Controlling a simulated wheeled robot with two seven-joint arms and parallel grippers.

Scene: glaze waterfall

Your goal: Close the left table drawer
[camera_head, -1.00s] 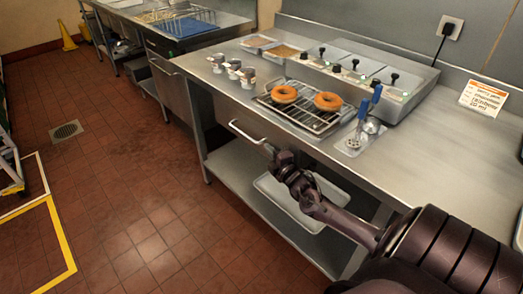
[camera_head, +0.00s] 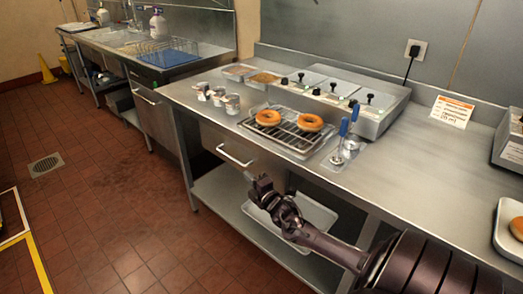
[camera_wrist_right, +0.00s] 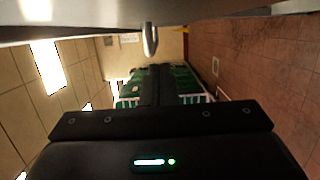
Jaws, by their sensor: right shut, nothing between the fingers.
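The table drawer (camera_head: 225,143) is set under the steel worktop, below the wire rack. Its bar handle (camera_head: 235,156) faces the aisle, and the front looks near flush with the table; any small gap cannot be made out. My right gripper (camera_head: 257,184) is shut and empty, just below and in front of the handle's right end. In the right wrist view the shut fingers (camera_wrist_right: 160,84) point along the table front, and a rounded metal end (camera_wrist_right: 150,40), likely of the handle, shows close above them. My left gripper is not in view.
The worktop holds a wire rack (camera_head: 290,130) with two donuts, small cups (camera_head: 217,96) and a topping unit (camera_head: 340,95). A lower shelf (camera_head: 225,200) with a white tray (camera_head: 310,217) lies under the drawer.

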